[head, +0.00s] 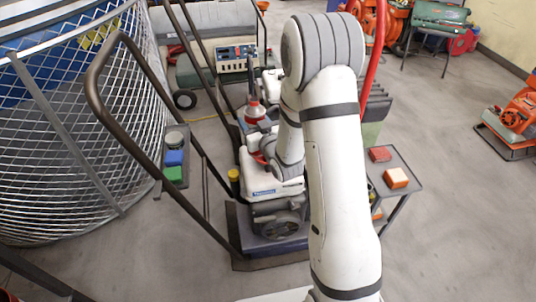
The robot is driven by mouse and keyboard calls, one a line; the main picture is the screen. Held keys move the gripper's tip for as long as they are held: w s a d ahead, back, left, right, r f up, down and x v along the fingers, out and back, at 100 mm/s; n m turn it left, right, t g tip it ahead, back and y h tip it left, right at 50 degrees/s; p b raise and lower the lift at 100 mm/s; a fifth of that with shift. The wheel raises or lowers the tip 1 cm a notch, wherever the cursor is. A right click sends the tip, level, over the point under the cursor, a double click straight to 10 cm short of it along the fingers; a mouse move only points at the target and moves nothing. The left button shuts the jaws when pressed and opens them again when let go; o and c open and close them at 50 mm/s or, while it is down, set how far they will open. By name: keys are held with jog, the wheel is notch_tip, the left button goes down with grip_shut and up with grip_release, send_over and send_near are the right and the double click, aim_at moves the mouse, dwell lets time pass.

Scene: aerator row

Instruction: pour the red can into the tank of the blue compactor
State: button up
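A machine with a white engine housing (275,185), a small blue label and a dark base plate (270,250) stands at the centre; it looks like the compactor. Its tank opening cannot be made out. A red item with a pale conical top and dark spout (255,108) shows above and behind the housing; it may be the red can. My forearm comes down in front of the machine, and my wrist is close to the housing's upper right. My gripper (272,148) is mostly hidden there. A red patch shows beside it, but I cannot tell whether the fingers hold anything.
A long dark handle (97,90) arches at the left. A wire-mesh cage (70,130) fills the left side. A small stand (406,172) with red and orange blocks is at the right; another holds blue and green blocks (174,165). Open floor lies at the right.

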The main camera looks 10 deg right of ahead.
jog(key=a+f+n+y+b, duration=0.1)
jog(key=b, duration=0.5)
jog(key=w+a+f+n+g+y+b, duration=0.1)
jog(key=y+b, duration=0.1)
jog(key=b, duration=0.5)
jog(key=w+a+f+n+g+y+b, duration=0.1)
jog(key=f+b, duration=0.1)
jog(key=b, duration=0.5)
jog(key=shift+w+a+y, duration=0.2)
jog(key=shift+a+y, duration=0.1)
jog(key=shift+y, duration=0.1)
jog(key=shift+r+b, duration=0.1)
jog(key=shift+b, duration=0.35)
jog(key=shift+r+n+b, duration=0.15)
jog(key=shift+n+b, duration=0.15)
jog(key=shift+s, duration=0.1)
